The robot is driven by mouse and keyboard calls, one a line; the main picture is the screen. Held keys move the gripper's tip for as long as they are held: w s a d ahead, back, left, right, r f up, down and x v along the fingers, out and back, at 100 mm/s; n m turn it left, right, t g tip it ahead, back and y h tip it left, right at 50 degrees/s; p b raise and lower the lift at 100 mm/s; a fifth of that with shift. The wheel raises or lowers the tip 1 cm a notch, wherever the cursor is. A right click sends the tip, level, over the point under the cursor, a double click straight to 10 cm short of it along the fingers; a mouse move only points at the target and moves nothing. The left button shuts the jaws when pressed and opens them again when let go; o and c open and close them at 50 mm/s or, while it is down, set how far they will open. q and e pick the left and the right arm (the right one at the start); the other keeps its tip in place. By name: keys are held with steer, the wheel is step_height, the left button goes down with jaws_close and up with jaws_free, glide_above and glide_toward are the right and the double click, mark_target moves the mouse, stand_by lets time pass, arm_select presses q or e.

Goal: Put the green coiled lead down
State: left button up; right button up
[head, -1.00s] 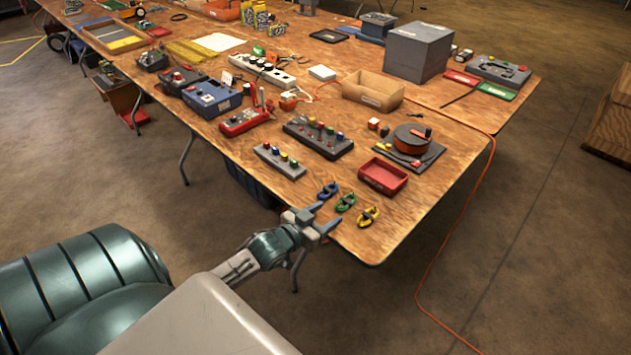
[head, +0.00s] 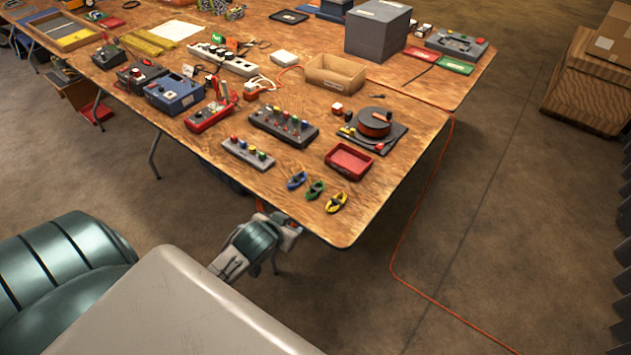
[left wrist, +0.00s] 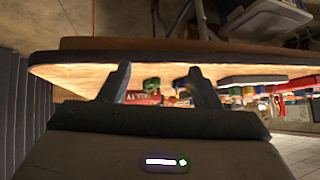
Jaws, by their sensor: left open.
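The green coiled lead (head: 315,190) lies on the wooden table (head: 330,222) near its front corner, between the blue coiled lead (head: 297,180) and the yellow coiled lead (head: 337,202). Nothing holds it. My left gripper (head: 285,228) is at the table's near edge, short of the leads and apart from them; its fingertips are hard to make out there. In the left wrist view its two fingers (left wrist: 160,86) stand wide apart with nothing between them, facing the table edge. My right gripper is not in view.
A red tray (head: 350,162) sits just behind the leads, with a grey block of coloured knobs (head: 248,153) to their left. An orange cable (head: 425,200) runs off the right edge to the floor. The table's front corner is bare.

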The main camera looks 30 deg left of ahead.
arm_select(q)
steer(key=w+g, duration=0.2)
steer(key=w+r+g+p, duration=0.1)
steer(key=w+g, duration=0.1)
steer(key=w, duration=0.1)
steer(key=w+r+g+h+p, duration=0.1)
steer(key=w, duration=0.1)
steer(key=shift+w+d+m+g, duration=0.25)
steer(key=shift+w+m+g, duration=0.15)
steer(key=w+a+r+g+h+p, duration=0.1)
steer(key=w+a+r+g, duration=0.15)
steer(key=w+r, duration=0.65)
steer(key=p, duration=0.1)
glide_above(317, 186)
steer(key=shift+m+g, duration=0.25)
steer(key=shift+m, duration=0.05)
steer(key=f, duration=0.6)
steer(key=shift+w+f, duration=0.15)
steer(key=shift+w, duration=0.1)
steer(key=f, duration=0.1)
steer(key=f+p, duration=0.1)
steer(key=f, duration=0.2)
steer(key=shift+s+d+f+p, duration=0.1)
steer(key=shift+s+p, duration=0.15)
steer(key=shift+p, duration=0.15)
steer(key=shift+f, duration=0.5)
steer(key=c, duration=1.2)
